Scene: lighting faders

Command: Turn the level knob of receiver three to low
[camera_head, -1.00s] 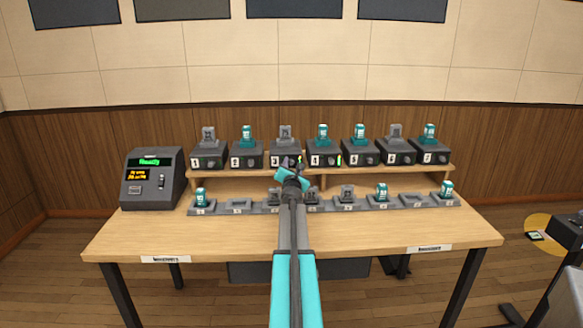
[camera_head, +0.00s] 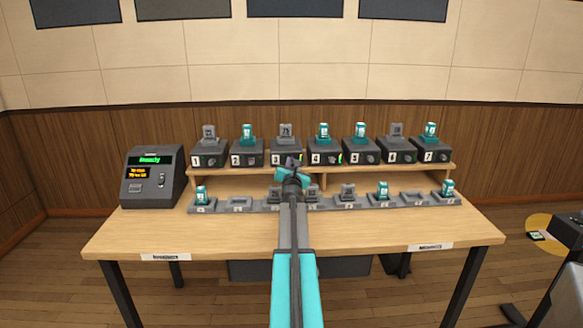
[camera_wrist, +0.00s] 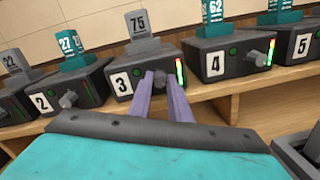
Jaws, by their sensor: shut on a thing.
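Receiver three (camera_wrist: 121,80) is a dark box with a white number 3 plate, on the raised shelf; it also shows in the head view (camera_head: 279,158). A grey pack marked 75 stands on top of it. In the wrist view, my gripper (camera_wrist: 160,78) has its two purple fingers at the front of receiver three, shut on its level knob (camera_wrist: 160,76), which they mostly hide. Right of the fingers, a lit bar (camera_wrist: 180,73) runs from green through yellow to red. In the head view, my gripper (camera_head: 291,164) partly covers the receiver's front, so the knob's pointing direction is not visible.
Receiver two (camera_wrist: 68,92) and receiver four (camera_wrist: 230,62) stand close on either side, each with its own knob. A row of numbered holders (camera_head: 238,206), some filled, lies on the table below. A console (camera_head: 152,178) stands at the left.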

